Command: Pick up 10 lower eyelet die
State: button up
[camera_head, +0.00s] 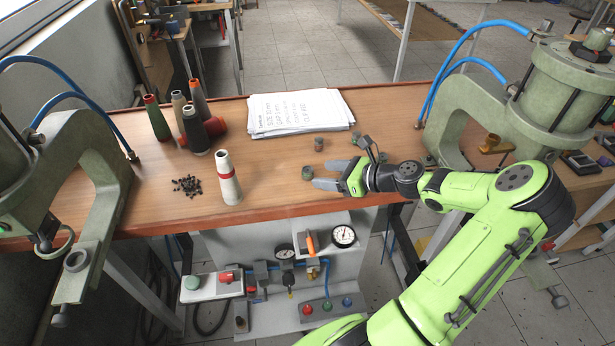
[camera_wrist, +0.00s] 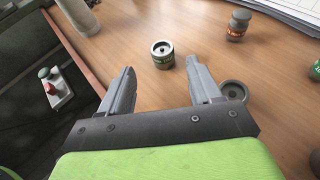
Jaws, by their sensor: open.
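A small round metal die with a dark green band and a hole in its pale top (camera_wrist: 163,53) stands upright on the wooden table; it also shows in the head view (camera_head: 307,173). Its marking is too small to read. My gripper (camera_head: 319,172) is open, low over the table, pointing left in the head view. In the wrist view my gripper (camera_wrist: 161,66) has its fingers apart, with the die just ahead of the fingertips, between their lines. Nothing is between the fingers. A grey ring-shaped part (camera_wrist: 234,90) lies right beside the right finger.
A red-banded die (camera_wrist: 237,25) stands farther off, also in the head view (camera_head: 318,144). A green part (camera_wrist: 316,70) is at the right edge. Thread cones (camera_head: 228,178), black eyelets (camera_head: 187,185) and papers (camera_head: 297,112) share the table. Green presses (camera_head: 480,100) flank it.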

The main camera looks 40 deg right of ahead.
aim_at(312, 172)
jog(key=b+x, duration=0.1)
jog(key=x, duration=0.4)
jog(key=shift+w+d+f+b, duration=0.1)
jog(key=shift+w+f+b, duration=0.1)
jog(key=shift+b, duration=0.2)
jog(key=shift+r, duration=0.1)
grip_shut()
notch_tip(312, 172, up, 18)
jog(key=p, duration=0.7)
